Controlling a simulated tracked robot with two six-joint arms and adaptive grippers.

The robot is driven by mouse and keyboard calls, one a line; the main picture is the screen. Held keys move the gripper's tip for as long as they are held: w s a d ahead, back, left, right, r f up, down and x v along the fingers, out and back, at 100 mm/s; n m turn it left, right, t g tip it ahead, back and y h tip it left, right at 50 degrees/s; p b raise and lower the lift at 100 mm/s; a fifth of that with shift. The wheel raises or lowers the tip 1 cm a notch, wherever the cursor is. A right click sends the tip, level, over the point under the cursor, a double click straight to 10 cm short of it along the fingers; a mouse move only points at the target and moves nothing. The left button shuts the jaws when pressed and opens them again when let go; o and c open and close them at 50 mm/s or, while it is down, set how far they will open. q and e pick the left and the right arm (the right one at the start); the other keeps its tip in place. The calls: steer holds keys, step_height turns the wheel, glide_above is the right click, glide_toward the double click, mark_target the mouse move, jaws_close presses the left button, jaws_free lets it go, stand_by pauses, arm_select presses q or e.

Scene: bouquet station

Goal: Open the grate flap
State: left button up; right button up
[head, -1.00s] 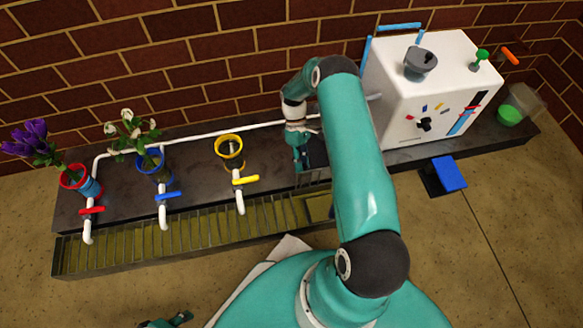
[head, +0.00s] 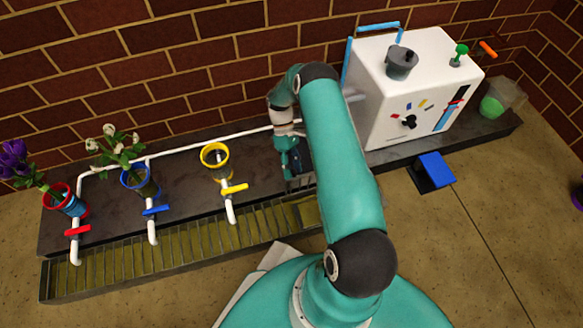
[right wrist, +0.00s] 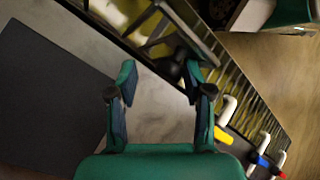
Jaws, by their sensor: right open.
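The slatted grate (head: 180,243) runs along the front of the dark counter in the head view. Its right end, by my right arm, is partly hidden. In the right wrist view a grey framed piece, seemingly the grate flap (right wrist: 200,42), lies along the grate beyond my fingertips. A dark knob (right wrist: 172,68) shows by it, between the fingers and nearer the right one. My right gripper (right wrist: 160,82) is open over the counter's front edge; it also shows in the head view (head: 294,178). I cannot tell whether it touches the knob. My left gripper is not in view.
Yellow (head: 234,189), blue (head: 156,210) and red (head: 78,231) tap handles stand in front of matching pots. Flowers stand in the blue and red ones. A white box (head: 412,85) stands right of my arm. A blue pedal (head: 436,169) lies on the floor.

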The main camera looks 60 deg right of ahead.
steer(key=shift+w, duration=0.1)
steer(key=v, duration=1.1)
steer(key=shift+w+r, duration=0.25)
steer(key=shift+r, duration=0.05)
steer(key=shift+d, duration=0.15)
